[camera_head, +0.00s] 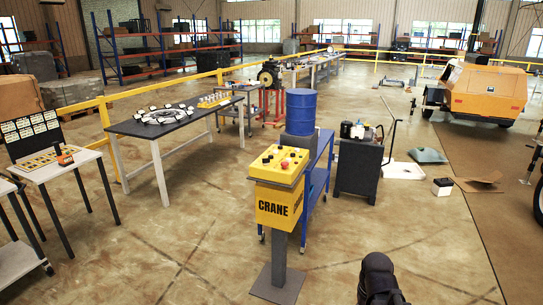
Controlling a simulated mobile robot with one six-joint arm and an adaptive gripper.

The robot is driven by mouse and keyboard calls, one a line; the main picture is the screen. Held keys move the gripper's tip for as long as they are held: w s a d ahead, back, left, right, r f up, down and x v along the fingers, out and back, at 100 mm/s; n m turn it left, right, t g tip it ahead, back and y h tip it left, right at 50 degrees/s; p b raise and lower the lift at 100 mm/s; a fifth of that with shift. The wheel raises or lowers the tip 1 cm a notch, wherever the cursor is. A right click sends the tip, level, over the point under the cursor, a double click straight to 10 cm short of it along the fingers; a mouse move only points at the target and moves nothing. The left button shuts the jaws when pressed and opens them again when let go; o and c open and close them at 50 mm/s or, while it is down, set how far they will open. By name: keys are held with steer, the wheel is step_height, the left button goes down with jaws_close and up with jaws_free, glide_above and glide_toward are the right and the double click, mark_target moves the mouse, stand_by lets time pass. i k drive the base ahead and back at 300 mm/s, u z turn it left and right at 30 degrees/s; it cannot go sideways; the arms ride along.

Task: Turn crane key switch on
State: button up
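The yellow crane control box (279,200) stands upright on a grey post with a square base plate, near the middle of the camera_head view. Its front reads "CRANE". Its sloped top panel (279,162) carries a larger red button (284,164) and several small dark and red controls. Which of these is the key switch, and how it is turned, is too small to tell. A dark rounded part of my arm shows at the bottom edge, right of the post and apart from it. My gripper's fingers are not visible.
A blue cart (318,172) with a blue drum (300,111) stands right behind the box. A dark cabinet (358,168) is further right. A long dark table (170,122) and a small white table (55,168) are left. The floor left and right of the post is clear.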

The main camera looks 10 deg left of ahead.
mark_target(266, 161)
steer(key=u, duration=0.2)
steer(key=i, duration=1.1)
steer(key=u, duration=0.55)
